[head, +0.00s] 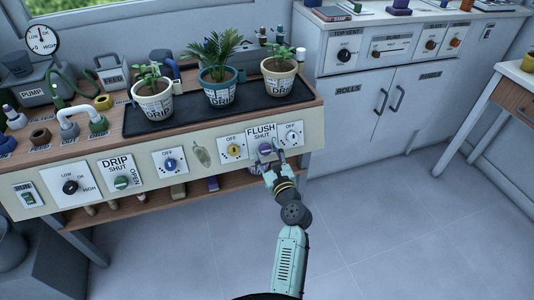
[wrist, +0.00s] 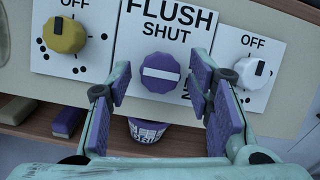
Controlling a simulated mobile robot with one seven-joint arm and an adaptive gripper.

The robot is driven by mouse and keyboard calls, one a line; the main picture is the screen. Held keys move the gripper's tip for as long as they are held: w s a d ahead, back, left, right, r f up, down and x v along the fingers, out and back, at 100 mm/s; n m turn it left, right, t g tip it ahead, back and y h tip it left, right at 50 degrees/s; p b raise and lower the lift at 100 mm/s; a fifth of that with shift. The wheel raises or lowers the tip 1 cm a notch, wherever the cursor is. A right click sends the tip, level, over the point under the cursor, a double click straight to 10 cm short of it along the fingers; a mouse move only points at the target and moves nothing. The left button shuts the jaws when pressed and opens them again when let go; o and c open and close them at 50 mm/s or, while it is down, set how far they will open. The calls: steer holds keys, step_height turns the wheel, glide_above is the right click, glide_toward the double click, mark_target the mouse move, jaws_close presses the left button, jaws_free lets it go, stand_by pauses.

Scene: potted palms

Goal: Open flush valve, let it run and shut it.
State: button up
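The flush valve is a purple ridged knob (wrist: 160,73) on a white plate (wrist: 140,42) marked FLUSH and SHUT. Its white bar lies level, crosswise under the word SHUT. Lettering at the plate's right side is mostly hidden by my right finger. My gripper (wrist: 160,84) is open, with one purple-padded finger on each side of the knob and gaps between pads and knob. In the head view my gripper (head: 268,161) is at the front panel, and the flush knob (head: 265,149) shows just above it.
A yellow knob (wrist: 66,35) sits left of the flush plate and a white knob (wrist: 252,73) close right, near my right finger. The drip knob (head: 121,183) is further left. Potted plants stand on a black tray (head: 185,116) above. A purple-rimmed pot (wrist: 148,129) is below the panel.

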steer(key=c, duration=0.9)
steer(key=shift+c, duration=0.2)
steer(key=shift+n, duration=0.3)
steer(key=n+y+b, duration=0.1)
steer(key=n, duration=0.1)
steer(key=n+g+y+b, duration=0.1)
steer(key=n, duration=0.1)
steer(key=shift+w+d+n, duration=0.1)
steer(key=shift+d+n, duration=0.05)
steer(key=shift+n, duration=0.15)
steer(key=n, duration=0.2)
steer(key=n+g+y, duration=0.1)
steer(key=n, duration=0.2)
steer(key=shift+w+r+g+b, duration=0.1)
steer(key=shift+r+g+b, duration=0.1)
steer(key=shift+g+b, duration=0.15)
steer(key=n+g, duration=0.1)
steer(key=n, duration=0.2)
steer(key=n+g, duration=0.1)
steer(key=n, duration=0.2)
steer(key=shift+d+r+y+p, duration=0.1)
steer(key=shift+r+y+p, duration=0.05)
steer(key=shift+y+p, duration=0.2)
steer(key=shift+n+g+p, duration=0.35)
steer(key=shift+n+g, duration=0.3)
steer(key=shift+n, duration=1.45)
